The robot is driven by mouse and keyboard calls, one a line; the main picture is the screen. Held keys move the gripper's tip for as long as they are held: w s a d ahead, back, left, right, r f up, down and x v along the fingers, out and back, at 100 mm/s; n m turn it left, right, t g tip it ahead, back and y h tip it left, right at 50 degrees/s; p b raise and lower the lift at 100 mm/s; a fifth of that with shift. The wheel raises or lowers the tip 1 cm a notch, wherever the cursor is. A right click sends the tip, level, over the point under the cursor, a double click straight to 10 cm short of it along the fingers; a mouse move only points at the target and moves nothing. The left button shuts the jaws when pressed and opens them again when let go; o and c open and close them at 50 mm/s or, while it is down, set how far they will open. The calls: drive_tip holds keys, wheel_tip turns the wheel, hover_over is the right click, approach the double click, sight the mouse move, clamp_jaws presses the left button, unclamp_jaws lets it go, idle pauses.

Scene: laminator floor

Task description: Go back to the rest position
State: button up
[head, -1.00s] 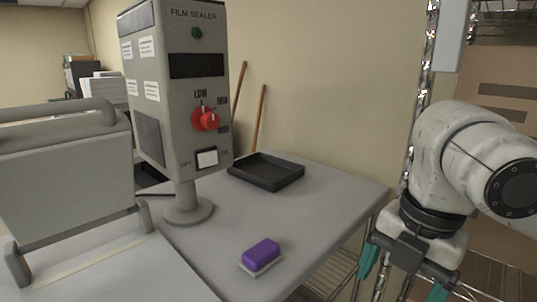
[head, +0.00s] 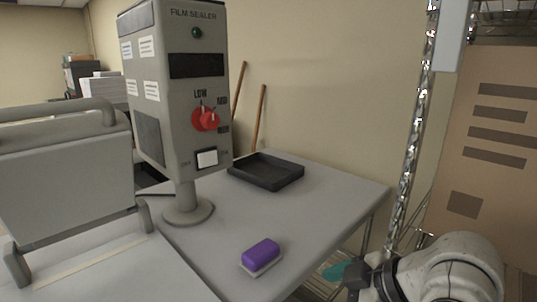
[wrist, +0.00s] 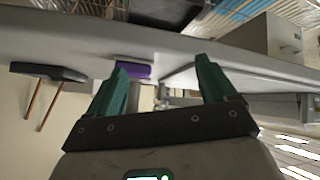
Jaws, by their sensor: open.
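My gripper (wrist: 160,72) is open, with its two teal fingers spread apart and nothing between them that it holds. In the head view my gripper (head: 337,272) is low at the right, beyond the table's right edge. One teal finger shows there, pointing left, and part of my white arm cuts off at the bottom edge. The grey film sealer (head: 178,85) stands upright at the left on a post, with a red knob (head: 206,118) and a white switch (head: 207,158). My gripper is well apart from it.
A purple block on a pale base (head: 261,252) sits near the table's front edge. A black tray (head: 266,172) lies behind it. The grey table (head: 330,196) is clear between them. A metal rack post (head: 411,145) and a cardboard box (head: 497,180) stand at the right.

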drive_tip(key=s+d+f+m+h, duration=0.1)
drive_tip(key=s+f+m, duration=0.15)
drive_tip(key=f, duration=0.35)
drive_tip(key=s+d+f+m, duration=0.2)
drive_tip(key=f+m, duration=0.2)
drive_tip(key=f, duration=0.2)
drive_tip(key=s+d+f+m+g+h, duration=0.1)
drive_tip(key=s+d+f+m+h, duration=0.1)
drive_tip(key=s+d+f, duration=0.2)
drive_tip(key=s+d+f+m+g+h, duration=0.1)
drive_tip(key=s+d+f+m+h, duration=0.1)
drive_tip(key=s+f, duration=0.5)
drive_tip(key=s+d+f+m+g+h, duration=0.2)
drive_tip(key=s+d+f+m, duration=0.2)
drive_tip(key=s+d, duration=0.3)
drive_tip(key=s+f, duration=0.1)
drive_tip(key=s, duration=0.4)
drive_tip(key=shift+f, duration=0.4)
drive_tip(key=shift+s, duration=0.1)
